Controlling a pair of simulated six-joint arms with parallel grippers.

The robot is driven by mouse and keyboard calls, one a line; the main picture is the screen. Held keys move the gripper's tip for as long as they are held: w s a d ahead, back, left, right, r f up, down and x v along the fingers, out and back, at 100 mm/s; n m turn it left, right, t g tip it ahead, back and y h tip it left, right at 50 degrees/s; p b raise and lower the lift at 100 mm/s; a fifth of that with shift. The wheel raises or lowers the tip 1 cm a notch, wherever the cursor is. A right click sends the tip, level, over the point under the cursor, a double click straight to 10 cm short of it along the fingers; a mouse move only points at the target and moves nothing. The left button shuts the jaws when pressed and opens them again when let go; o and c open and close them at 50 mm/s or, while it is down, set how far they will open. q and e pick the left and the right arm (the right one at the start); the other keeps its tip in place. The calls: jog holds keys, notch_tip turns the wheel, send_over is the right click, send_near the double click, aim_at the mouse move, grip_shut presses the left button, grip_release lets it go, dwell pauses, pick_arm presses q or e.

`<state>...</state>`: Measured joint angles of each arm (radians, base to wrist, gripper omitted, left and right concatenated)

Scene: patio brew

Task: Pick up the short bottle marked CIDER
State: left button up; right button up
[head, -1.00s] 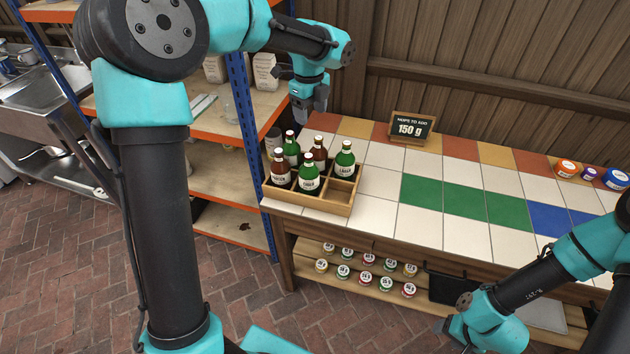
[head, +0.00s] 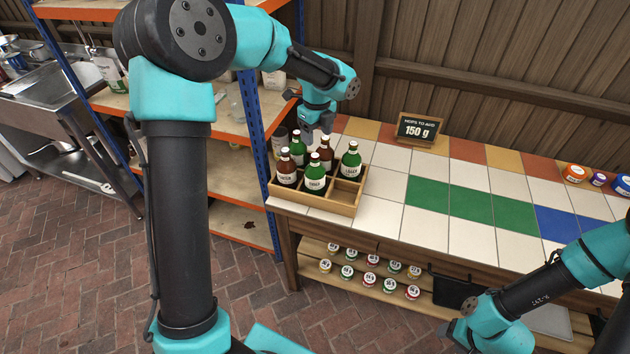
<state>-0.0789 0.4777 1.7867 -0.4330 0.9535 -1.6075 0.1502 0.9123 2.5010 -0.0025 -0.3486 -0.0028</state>
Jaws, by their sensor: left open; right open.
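Several short bottles stand upright in a divided wooden crate (head: 330,206) on the left end of the tiled counter. In the head view they are a brown bottle at front left (head: 287,170), a green bottle at front middle (head: 316,176), a green bottle at right (head: 350,162), and a green and a brown one behind. The labels are too small to tell surely which is CIDER. My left gripper (head: 318,128) is open, pointing down above and behind the crate's bottles, apart from or just over the rear ones. My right gripper (head: 455,335) is low at the front of the counter, its fingers mostly hidden.
A small sign reading 150 g (head: 418,129) stands at the counter's back. Coloured tubs (head: 574,173) sit at far right. Small jars (head: 371,260) line the shelf below. A shelf rack with a blue post (head: 258,150) stands left of the counter. The middle tiles are clear.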

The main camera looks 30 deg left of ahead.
aim_at(315, 155)
pick_arm(q)
jog(key=shift+f, duration=2.25)
jog(key=shift+a+f, duration=0.15)
jog(key=shift+f, duration=1.15)
jog(key=shift+a+f, duration=0.15)
jog(key=shift+f, duration=1.15)
grip_shut()
